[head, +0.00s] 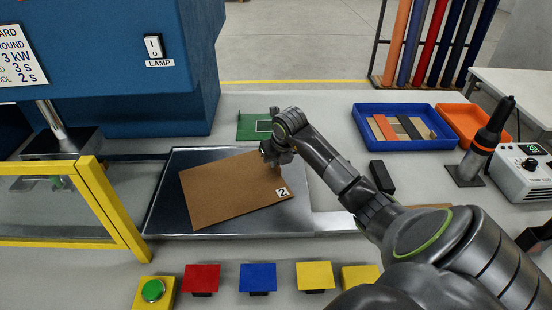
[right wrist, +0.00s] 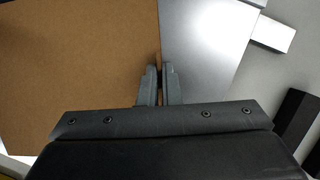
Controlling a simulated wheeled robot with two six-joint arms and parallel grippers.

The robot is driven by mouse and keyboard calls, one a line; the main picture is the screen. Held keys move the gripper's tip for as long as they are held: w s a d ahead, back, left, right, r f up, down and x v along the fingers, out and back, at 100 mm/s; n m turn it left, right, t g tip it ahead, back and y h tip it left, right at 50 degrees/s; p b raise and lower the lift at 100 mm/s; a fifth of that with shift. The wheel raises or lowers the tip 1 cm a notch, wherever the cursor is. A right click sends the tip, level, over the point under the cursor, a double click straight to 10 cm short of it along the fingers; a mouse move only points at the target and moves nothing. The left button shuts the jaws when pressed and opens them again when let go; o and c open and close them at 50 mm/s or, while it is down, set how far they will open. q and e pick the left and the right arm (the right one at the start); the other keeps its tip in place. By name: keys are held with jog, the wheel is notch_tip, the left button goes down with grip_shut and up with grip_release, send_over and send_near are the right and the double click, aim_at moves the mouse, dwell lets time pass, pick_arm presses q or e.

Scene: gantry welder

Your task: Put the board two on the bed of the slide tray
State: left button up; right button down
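The board two (head: 232,192) is a brown flat panel with a white "2" label at its lower right corner. It is over the metal bed of the slide tray (head: 180,160), turned at a slight angle to it. I cannot tell whether it touches the bed or is just above it. My right gripper (head: 275,160) is at the board's right edge. In the right wrist view the fingers (right wrist: 158,84) are close together, one on each side of the edge of the board (right wrist: 80,75). My left gripper is not in view.
A blue machine (head: 130,110) stands behind the tray, with a yellow-framed guard (head: 105,205) at left. Coloured squares and a green button (head: 153,290) line the front. A blue bin (head: 405,146), black block (head: 382,177) and soldering-like tool (head: 485,140) are right.

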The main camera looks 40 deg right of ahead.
jog(key=shift+f, duration=0.15)
jog(key=c, duration=1.6)
grip_release()
jog(key=shift+r, duration=0.2)
jog(key=shift+s+r, duration=0.1)
jog(key=shift+r, duration=0.2)
jog(key=b+v, duration=0.2)
jog(key=v, duration=0.9)
jog(key=shift+s+a+r, duration=0.1)
jog(key=shift+s+r, duration=0.05)
jog(key=shift+s, duration=0.05)
